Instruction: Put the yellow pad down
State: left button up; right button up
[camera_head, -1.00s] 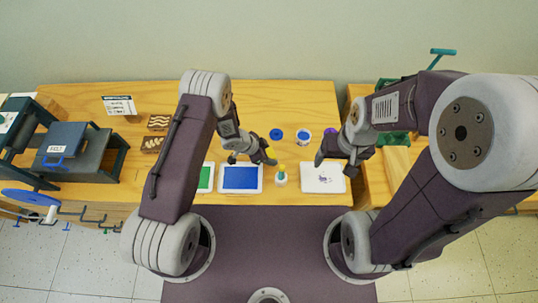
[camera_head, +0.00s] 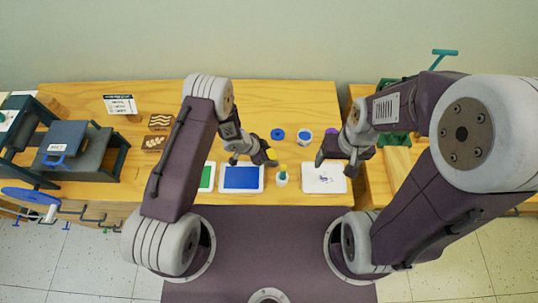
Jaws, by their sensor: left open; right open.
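The yellow pad (camera_head: 271,154) shows as a small yellow patch at the right finger of my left gripper (camera_head: 252,162). I cannot tell whether it touches that finger or rests on the table behind it; part of it is hidden. My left gripper is open, with its fingers spread above the far edge of the blue tray (camera_head: 241,178). My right gripper (camera_head: 335,164) is open and empty above the far edge of the white tray (camera_head: 324,180).
A blue disc (camera_head: 277,134) and a cup of blue paint (camera_head: 304,137) are behind. A green tray (camera_head: 207,177) is partly covered by my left arm. The back of the wooden table (camera_head: 275,100) is clear.

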pick_arm(q)
jog(key=shift+s+f, duration=0.4)
jog(key=shift+s, duration=0.15)
jog(key=shift+a+r, duration=0.1)
jog(key=w+v, duration=0.1)
jog(key=v, duration=1.1)
jog(key=shift+r+p, duration=0.3)
jog(key=shift+r, duration=0.15)
